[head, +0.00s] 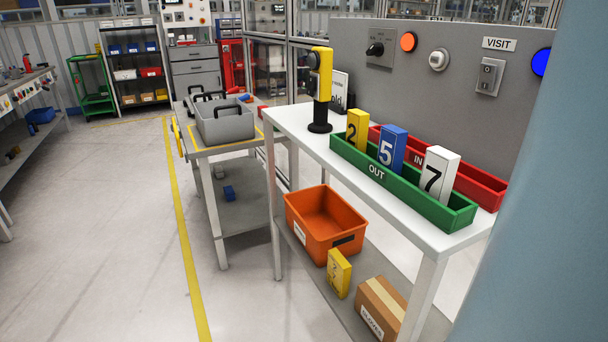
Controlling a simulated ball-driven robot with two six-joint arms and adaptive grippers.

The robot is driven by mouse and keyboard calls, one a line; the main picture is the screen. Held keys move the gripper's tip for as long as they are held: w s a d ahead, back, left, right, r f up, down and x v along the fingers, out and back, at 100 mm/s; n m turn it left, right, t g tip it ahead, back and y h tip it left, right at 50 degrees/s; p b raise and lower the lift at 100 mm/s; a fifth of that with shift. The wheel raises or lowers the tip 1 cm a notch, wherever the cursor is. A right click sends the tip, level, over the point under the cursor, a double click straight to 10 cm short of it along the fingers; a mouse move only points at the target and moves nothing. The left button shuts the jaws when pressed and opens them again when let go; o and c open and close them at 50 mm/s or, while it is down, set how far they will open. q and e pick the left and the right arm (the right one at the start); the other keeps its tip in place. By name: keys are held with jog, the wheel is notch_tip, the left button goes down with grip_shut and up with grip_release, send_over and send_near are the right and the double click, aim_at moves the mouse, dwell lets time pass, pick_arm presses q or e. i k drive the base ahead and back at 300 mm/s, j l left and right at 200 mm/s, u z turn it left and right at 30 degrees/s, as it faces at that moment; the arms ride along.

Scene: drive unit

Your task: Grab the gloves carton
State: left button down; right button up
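The gloves carton (380,309) is a brown cardboard box with a paler tape strip on top and a white label on its front that reads roughly "GLOVES". It sits on the grey lower shelf of the white table, at the bottom of the head view. Its lower edge is close to the bottom of the picture. Neither of my grippers shows in this view.
Above, the white tabletop (290,122) holds a green OUT tray (457,216) with numbered blocks. A blue-grey surface blocks the right side. Floor at left is clear.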

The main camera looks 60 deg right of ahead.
aim_at(381, 307)
jog(key=z, duration=2.5)
